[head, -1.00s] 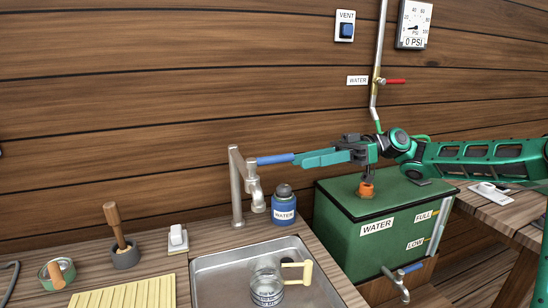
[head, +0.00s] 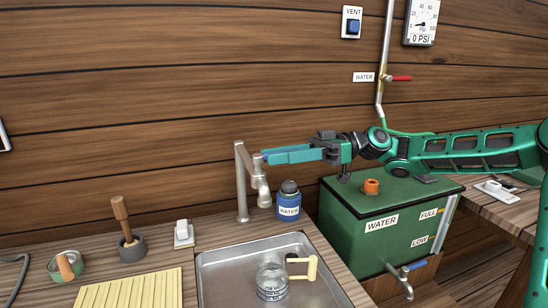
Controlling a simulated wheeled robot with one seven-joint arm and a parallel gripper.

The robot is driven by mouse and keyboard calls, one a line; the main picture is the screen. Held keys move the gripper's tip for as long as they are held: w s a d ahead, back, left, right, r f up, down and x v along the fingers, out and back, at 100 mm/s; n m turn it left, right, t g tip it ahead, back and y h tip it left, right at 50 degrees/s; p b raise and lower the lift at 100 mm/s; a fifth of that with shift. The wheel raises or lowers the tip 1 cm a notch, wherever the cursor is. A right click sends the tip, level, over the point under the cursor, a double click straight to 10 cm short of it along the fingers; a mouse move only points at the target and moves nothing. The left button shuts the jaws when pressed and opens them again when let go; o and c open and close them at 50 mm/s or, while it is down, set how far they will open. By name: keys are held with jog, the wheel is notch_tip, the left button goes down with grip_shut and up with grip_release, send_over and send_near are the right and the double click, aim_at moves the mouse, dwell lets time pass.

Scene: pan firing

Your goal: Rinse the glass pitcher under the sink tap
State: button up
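The glass pitcher (head: 271,281), clear with a pale yellow handle (head: 312,268) and a printed label, stands upright in the metal sink basin (head: 232,265). The grey sink tap (head: 241,185) rises behind the basin, its spout (head: 262,191) above and behind the pitcher. No water shows from the spout. My gripper (head: 268,157) is at the top of the tap, its teal fingers lying along the blue tap lever and hiding most of it. Whether the fingers are clamped on the lever or only beside it cannot be told.
A blue water bottle (head: 288,204) stands right of the tap, close below my gripper. A green water tank (head: 364,243) with an orange cap (head: 371,187) is at the right. A mortar with pestle (head: 131,248), a white switch (head: 183,234) and a ribbed yellow board (head: 130,290) are left of the basin.

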jog(key=shift+a, duration=0.1)
grip_shut()
jog(key=shift+s+m+t+y, duration=0.1)
jog(key=shift+s+m+t, duration=0.15)
jog(key=shift+m+t, duration=0.6)
jog(key=shift+s+m+t+y, duration=0.1)
jog(key=shift+s+m+t, duration=0.25)
jog(key=shift+t, duration=0.8)
jog(key=shift+s+m+t+y, duration=0.1)
jog(key=shift+s+m+t, duration=0.05)
jog(key=shift+m+t, duration=0.7)
grip_release()
